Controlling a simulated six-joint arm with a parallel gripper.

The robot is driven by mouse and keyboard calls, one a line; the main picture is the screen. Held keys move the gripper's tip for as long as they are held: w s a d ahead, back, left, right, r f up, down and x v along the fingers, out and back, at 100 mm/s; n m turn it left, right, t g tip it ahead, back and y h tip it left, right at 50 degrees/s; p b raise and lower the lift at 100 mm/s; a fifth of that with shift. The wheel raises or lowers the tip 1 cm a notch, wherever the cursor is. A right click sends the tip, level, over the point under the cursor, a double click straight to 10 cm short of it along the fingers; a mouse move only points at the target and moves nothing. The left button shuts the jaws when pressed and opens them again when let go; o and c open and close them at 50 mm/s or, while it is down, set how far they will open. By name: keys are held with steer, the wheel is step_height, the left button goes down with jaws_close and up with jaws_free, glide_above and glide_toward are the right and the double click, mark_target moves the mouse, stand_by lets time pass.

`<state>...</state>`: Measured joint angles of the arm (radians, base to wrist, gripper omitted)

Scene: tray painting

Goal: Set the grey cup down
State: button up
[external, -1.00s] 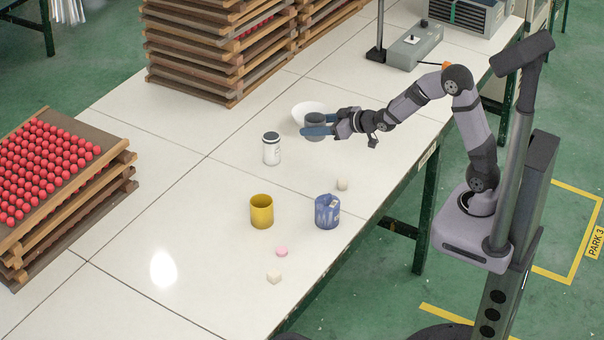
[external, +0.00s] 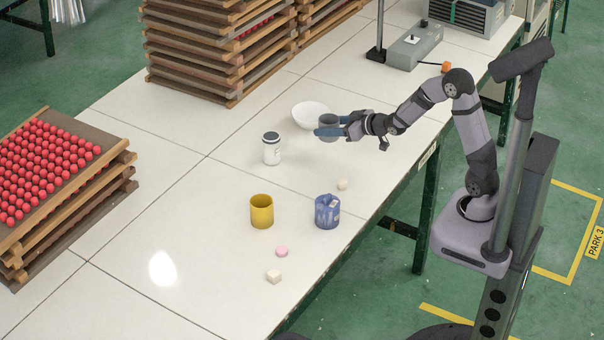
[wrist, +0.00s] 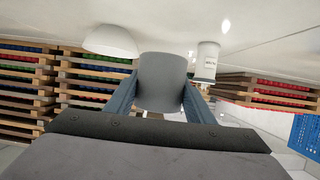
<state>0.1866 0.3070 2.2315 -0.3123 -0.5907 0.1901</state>
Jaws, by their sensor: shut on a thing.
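The grey cup (external: 329,122) is held between the blue fingers of my gripper (external: 330,131), near the white bowl on the table. In the wrist view the grey cup (wrist: 162,82) fills the space between both fingers (wrist: 160,95), which are shut on it. In the external view the fingers partly hide the cup. I cannot tell whether its base touches the table.
The white bowl (external: 306,114) is just left of the cup.

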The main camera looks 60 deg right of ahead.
steer(key=shift+f, duration=3.6)
steer(key=shift+f+b, duration=0.1)
steer(key=shift+b, duration=0.25)
steer(key=shift+f, duration=0.15)
steer(key=o, duration=1.1)
steer(key=shift+c, duration=0.2)
steer(key=shift+r, duration=0.25)
steer(key=shift+v, duration=3.75)
